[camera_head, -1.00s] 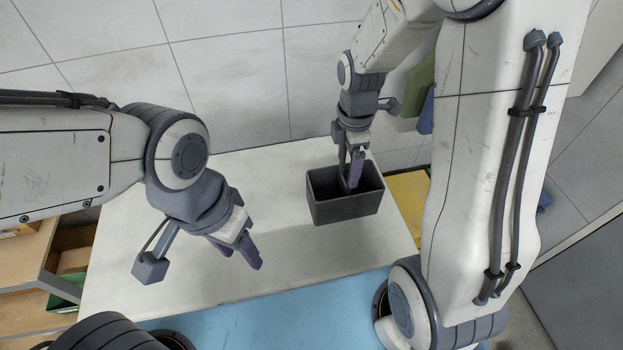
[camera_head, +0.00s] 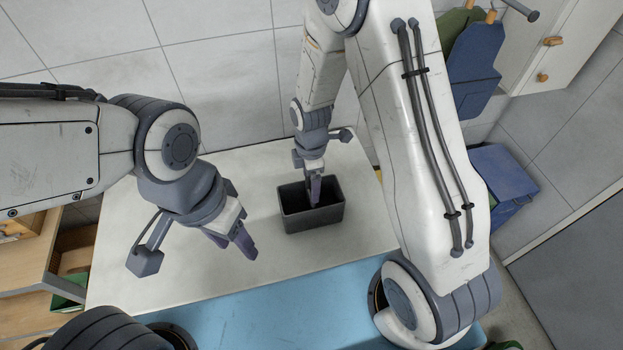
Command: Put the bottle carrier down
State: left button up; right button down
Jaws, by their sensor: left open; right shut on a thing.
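The bottle carrier (camera_head: 312,220) is a dark grey open-topped box over the white table, right of the table's middle. My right gripper (camera_head: 314,196) reaches down into it from behind and is shut on it. What exactly its fingers pinch inside is hard to see. I cannot tell whether the carrier's base touches the table top. My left gripper (camera_head: 232,243) is open and empty above the table, left of the carrier and apart from it.
The white table top (camera_head: 190,285) is bare around the carrier. A blue surface (camera_head: 290,300) lies along its near side. A tiled wall (camera_head: 225,75) stands behind. A wooden shelf (camera_head: 25,262) is at the left, and a blue bin (camera_head: 503,185) stands on the floor at the right.

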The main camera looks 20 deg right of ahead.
jog(key=shift+f, duration=0.2)
grip_release()
jog(key=shift+r, duration=0.5)
notch_tip(320, 180, up, 11)
jog(key=b, duration=0.2)
jog(key=shift+r+b, duration=0.1)
jog(key=shift+b, duration=0.3)
jog(key=s+a+r+m, duration=0.1)
jog(key=s+a+m, duration=0.1)
jog(key=s, duration=0.5)
jog(key=s+a+r+m, duration=0.2)
jog(key=s+a+m, duration=0.1)
jog(key=s+m, duration=0.2)
jog(key=s+a+r+m+y, duration=0.1)
jog(key=s+a+m, duration=0.1)
jog(key=s, duration=0.7)
jog(key=shift+a+r+m, duration=0.35)
jog(key=shift+a+m, duration=0.05)
jog(key=shift+m, duration=0.5)
